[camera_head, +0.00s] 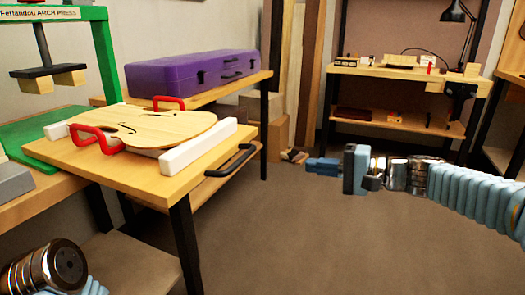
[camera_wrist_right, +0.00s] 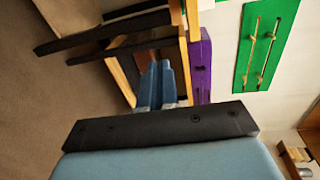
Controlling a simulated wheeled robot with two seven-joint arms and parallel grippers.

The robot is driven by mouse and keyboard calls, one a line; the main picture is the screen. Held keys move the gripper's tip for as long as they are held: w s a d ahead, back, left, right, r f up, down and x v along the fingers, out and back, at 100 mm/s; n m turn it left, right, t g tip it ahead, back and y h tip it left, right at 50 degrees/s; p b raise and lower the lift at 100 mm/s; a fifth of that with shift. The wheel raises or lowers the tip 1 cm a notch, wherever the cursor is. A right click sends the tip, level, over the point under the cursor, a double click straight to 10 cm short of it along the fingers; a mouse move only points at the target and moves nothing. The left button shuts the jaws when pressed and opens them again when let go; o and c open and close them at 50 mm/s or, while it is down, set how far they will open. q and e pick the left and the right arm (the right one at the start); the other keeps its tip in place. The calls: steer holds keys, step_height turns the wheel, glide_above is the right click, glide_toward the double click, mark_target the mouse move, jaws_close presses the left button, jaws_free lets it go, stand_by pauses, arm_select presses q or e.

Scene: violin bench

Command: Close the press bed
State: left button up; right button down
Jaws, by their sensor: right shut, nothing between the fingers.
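The press bed (camera_head: 135,178) is a light wooden board, pulled out from the green arch press (camera_head: 105,50) at the left. A black handle (camera_head: 232,161) is on its right front edge. A violin plate (camera_head: 160,127) lies on the bed between two white bars, with two red clamp handles (camera_head: 100,138) beside it. My right gripper (camera_head: 312,164) is shut and empty, pointing left, in the air to the right of the handle and apart from it. Its blue fingers also show in the right wrist view (camera_wrist_right: 157,85). My left gripper is out of view; only part of my left arm shows at bottom left.
A purple case (camera_head: 190,75) lies on a wooden table behind the bed. A workbench (camera_head: 405,72) with a lamp stands at the back right. Wood blocks lie on the floor near the back wall. The floor (camera_head: 300,240) in front is clear.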

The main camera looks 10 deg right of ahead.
step_height(320, 180, up, 5)
steer(key=s+n+y, duration=0.1)
steer(key=s+y, duration=0.1)
glide_toward(250, 135)
steer(key=p+x, duration=0.1)
steer(key=x, duration=0.6)
